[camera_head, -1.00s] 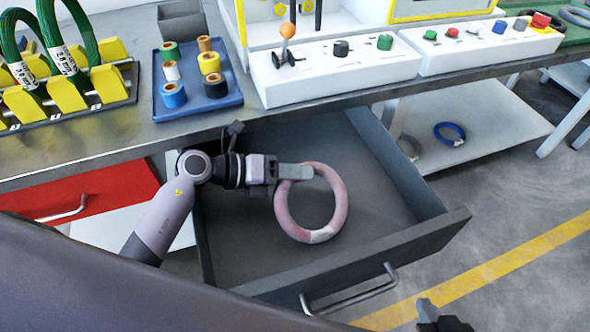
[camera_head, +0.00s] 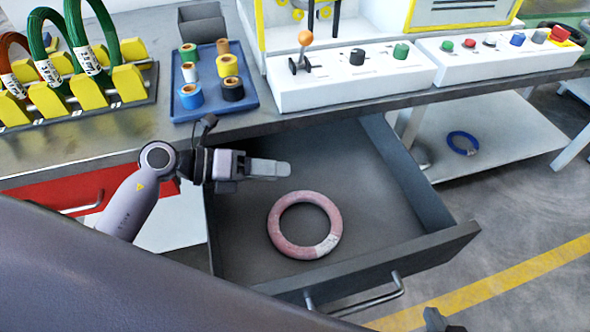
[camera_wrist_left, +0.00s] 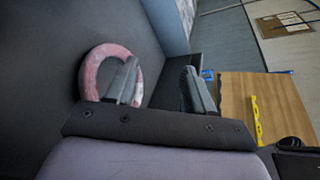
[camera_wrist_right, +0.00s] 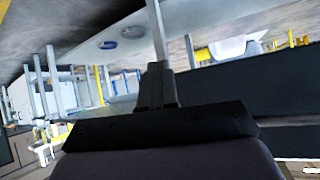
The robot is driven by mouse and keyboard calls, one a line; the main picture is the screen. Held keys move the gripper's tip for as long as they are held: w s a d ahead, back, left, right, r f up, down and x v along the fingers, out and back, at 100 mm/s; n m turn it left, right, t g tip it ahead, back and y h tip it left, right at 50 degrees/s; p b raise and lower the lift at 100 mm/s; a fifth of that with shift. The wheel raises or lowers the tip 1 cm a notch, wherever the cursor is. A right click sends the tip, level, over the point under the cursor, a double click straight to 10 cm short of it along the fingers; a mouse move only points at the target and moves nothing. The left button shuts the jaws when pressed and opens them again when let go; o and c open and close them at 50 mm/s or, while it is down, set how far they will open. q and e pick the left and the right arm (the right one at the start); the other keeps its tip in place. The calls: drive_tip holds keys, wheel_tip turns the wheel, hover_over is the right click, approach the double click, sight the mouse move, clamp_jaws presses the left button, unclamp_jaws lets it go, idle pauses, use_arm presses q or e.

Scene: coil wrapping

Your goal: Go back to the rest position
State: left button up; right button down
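A pink-red coil with a pale patch (camera_head: 277,228) lies flat on the floor of the open grey drawer (camera_head: 240,245). It also shows in the left wrist view (camera_wrist_left: 88,75). My left gripper (camera_head: 284,169) is over the drawer, behind and apart from the coil. In the left wrist view its fingers (camera_wrist_left: 160,82) are spread with nothing between them. My right gripper (camera_head: 436,320) shows only in part at the bottom right of the head view, outside the drawer. In the right wrist view its fingers (camera_wrist_right: 158,85) are together with nothing seen in them.
The workbench (camera_head: 120,142) edge overhangs the back of the drawer. On it stand a rack with green and orange coils (camera_head: 105,85), a blue tray of tape rolls (camera_head: 245,98) and white control panels (camera_head: 330,85). A blue coil (camera_head: 452,141) lies on a lower shelf at right.

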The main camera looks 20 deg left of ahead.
use_arm(q)
drive_tip(key=shift+v, duration=2.1)
